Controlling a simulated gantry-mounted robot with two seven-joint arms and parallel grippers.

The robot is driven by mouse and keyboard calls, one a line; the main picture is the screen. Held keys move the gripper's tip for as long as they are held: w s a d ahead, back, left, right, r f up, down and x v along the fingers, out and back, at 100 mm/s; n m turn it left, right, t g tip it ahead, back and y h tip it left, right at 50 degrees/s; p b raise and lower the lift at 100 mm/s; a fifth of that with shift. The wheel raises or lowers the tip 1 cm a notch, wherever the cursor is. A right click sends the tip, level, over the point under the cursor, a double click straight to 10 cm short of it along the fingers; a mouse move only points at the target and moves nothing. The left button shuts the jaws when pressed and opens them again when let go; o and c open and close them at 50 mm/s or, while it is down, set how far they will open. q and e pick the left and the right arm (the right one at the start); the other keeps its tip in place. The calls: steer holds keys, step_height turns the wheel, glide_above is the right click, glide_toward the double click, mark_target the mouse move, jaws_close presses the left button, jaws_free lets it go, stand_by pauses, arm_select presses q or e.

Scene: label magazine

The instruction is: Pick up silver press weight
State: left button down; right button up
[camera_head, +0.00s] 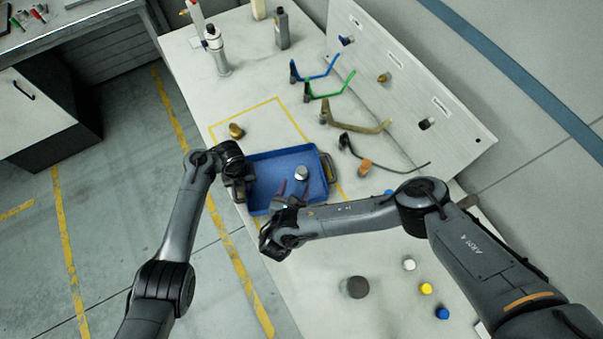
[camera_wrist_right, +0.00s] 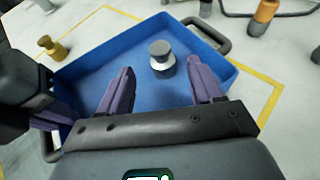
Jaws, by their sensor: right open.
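The silver press weight (camera_head: 301,173) stands upright in the blue tray (camera_head: 262,160), toward its right side. In the right wrist view the weight (camera_wrist_right: 161,60) has a dark grey top, a bright narrow middle and a dark base. My right gripper (camera_head: 291,190) reaches over the tray's near edge. Its two purple fingers (camera_wrist_right: 163,82) are apart, with the weight beyond and between them, apart from both. My left gripper (camera_head: 240,185) is at the tray's left end by the handle; its fingers are largely hidden.
A brass weight (camera_head: 236,131) stands behind the tray. An orange-topped piece (camera_head: 364,166) stands to its right. Coloured hooked arms (camera_head: 318,68) and a white panel (camera_head: 405,80) are at the back right. A grey disc (camera_head: 357,287) and small coloured pieces lie at the front right.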

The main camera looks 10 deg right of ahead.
mark_target(301, 171)
steer(key=x, duration=0.6)
steer(key=shift+w+d, duration=0.1)
steer(key=shift+w, duration=0.15)
jaws_close()
